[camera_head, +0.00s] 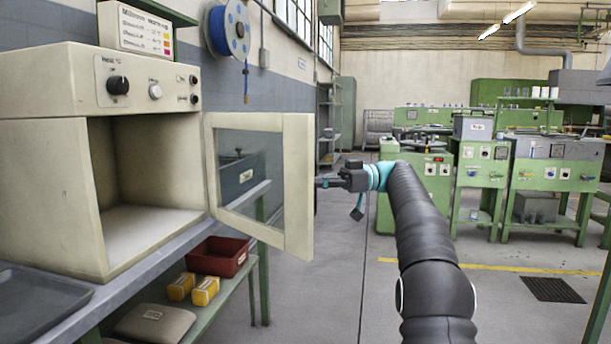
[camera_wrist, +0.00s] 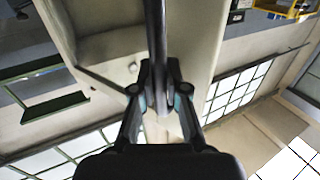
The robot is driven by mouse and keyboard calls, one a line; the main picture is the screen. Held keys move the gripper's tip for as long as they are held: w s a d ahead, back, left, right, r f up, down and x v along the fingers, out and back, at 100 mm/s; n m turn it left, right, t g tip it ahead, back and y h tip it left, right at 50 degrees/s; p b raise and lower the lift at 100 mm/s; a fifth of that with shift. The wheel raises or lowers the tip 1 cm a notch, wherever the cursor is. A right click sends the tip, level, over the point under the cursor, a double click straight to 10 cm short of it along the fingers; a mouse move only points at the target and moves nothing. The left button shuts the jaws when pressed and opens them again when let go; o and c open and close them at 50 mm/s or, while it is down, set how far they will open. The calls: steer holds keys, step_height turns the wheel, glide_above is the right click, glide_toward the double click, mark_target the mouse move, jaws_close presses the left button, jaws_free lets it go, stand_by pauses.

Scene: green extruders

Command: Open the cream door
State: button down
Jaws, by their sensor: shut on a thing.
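The cream door (camera_head: 298,185), with a window in its frame, stands swung wide open from the cream cabinet (camera_head: 45,195) at the left in the head view. The cabinet's inside shows empty. My gripper (camera_head: 322,183) is at the door's free edge, on its outer side, level with the window. In the wrist view my gripper (camera_wrist: 160,88) is shut on a dark bar handle (camera_wrist: 156,28). A pale panel lies behind the bar. In the head view the handle is mostly hidden by the door's edge.
The cabinet stands on a grey bench with a dark tray (camera_head: 35,305) at its front. A red bin (camera_head: 218,257) and yellow boxes (camera_head: 205,291) sit on the shelf below. Green machines (camera_head: 420,175) stand further back.

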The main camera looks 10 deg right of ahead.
steer(key=shift+w+d+r, duration=0.1)
steer(key=shift+w+d, duration=0.05)
steer(key=shift+w, duration=0.05)
stand_by(0.3)
steer(key=c, duration=1.2)
jaws_free()
